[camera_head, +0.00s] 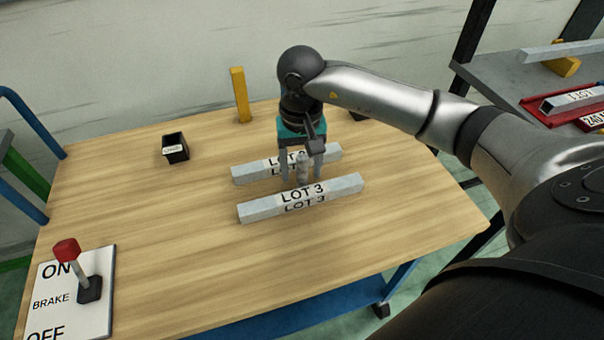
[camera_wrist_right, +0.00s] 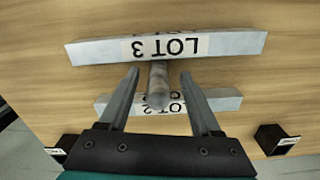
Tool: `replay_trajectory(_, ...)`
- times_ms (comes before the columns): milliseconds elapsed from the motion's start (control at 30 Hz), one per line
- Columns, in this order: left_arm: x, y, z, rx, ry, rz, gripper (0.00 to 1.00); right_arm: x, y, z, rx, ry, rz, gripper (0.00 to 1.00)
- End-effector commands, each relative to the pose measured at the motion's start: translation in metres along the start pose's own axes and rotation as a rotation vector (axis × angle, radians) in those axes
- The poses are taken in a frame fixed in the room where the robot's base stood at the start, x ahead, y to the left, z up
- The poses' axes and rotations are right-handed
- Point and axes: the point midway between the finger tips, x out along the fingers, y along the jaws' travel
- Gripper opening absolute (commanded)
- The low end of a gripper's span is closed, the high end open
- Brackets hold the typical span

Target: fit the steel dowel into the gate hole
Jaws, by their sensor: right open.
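The steel dowel (camera_head: 302,168) is a grey cylinder between the LOT 2 bar (camera_head: 245,173) and the LOT 3 bar (camera_head: 258,208) on the wooden table. It looks upright in the head view. My right gripper (camera_head: 302,178) is open above the table, with a finger on either side of the dowel. In the right wrist view, the dowel (camera_wrist_right: 158,85) lies between the open fingers of the right gripper (camera_wrist_right: 159,73), with a visible gap on each side. I cannot make out the gate hole. My left gripper is not in view.
A small black labelled box (camera_head: 175,150) and a yellow post (camera_head: 240,95) stand toward the back. A brake panel (camera_head: 95,310) with a red-knobbed lever (camera_head: 80,270) is at front left. A grey bench (camera_head: 520,75) with red trays is at right. The table's left-middle is clear.

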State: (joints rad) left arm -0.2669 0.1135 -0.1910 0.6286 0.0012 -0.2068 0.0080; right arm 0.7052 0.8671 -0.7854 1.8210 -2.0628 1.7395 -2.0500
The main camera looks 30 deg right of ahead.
Motion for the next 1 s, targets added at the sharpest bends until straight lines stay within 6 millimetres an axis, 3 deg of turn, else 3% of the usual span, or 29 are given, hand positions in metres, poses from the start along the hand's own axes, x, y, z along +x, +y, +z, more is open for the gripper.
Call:
replay_trajectory(200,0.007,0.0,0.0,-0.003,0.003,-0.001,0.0,0.032,0.002,0.001,0.0,-0.003,0.001,0.65)
replay_trajectory(500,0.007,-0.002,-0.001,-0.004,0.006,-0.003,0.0,0.036,0.002,0.0,0.0,0.001,0.0,0.65)
replay_trajectory(1000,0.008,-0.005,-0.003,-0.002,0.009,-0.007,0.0,0.036,0.002,0.0,0.0,0.0,0.001,0.09)
